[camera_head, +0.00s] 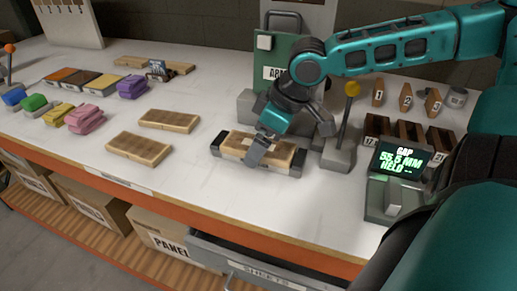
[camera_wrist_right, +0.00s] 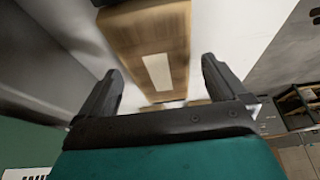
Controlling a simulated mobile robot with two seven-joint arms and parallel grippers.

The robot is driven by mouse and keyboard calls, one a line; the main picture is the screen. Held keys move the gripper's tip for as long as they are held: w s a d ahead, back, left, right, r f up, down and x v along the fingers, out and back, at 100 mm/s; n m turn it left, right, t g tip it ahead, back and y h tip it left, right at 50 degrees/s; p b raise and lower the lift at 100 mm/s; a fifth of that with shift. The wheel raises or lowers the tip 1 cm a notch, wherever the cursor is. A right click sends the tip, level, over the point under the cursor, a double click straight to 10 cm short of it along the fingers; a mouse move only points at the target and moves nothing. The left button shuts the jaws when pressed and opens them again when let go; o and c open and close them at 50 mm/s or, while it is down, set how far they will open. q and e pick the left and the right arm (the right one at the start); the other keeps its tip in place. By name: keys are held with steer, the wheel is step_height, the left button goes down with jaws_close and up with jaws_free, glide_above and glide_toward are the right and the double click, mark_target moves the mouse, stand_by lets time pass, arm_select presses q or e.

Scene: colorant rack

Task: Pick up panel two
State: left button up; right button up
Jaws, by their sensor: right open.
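A wooden panel (camera_head: 278,150) lies flat between the dark end jaws of a clamp on the white bench. My right gripper (camera_head: 257,153) is over its left half and hides part of it. In the right wrist view a wooden panel (camera_wrist_right: 150,35) with a white label lies beyond my open fingers (camera_wrist_right: 160,75); I cannot tell if they touch it. Two more wooden panels, one farther back (camera_head: 170,120) and one nearer (camera_head: 138,147), lie left of the clamp. No number is legible on the panels. My left gripper is not in view.
A lever (camera_head: 350,105) on a grey base stands right of the clamp. A display (camera_head: 400,163) reads "GAP 55.5 MM HELD". Numbered wooden blocks (camera_head: 405,97) stand at the back right. Coloured sponge-like pieces (camera_head: 85,118) lie at left. The bench front between is clear.

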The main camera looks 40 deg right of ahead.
steer(key=shift+c, duration=0.4)
steer(key=c, duration=1.2)
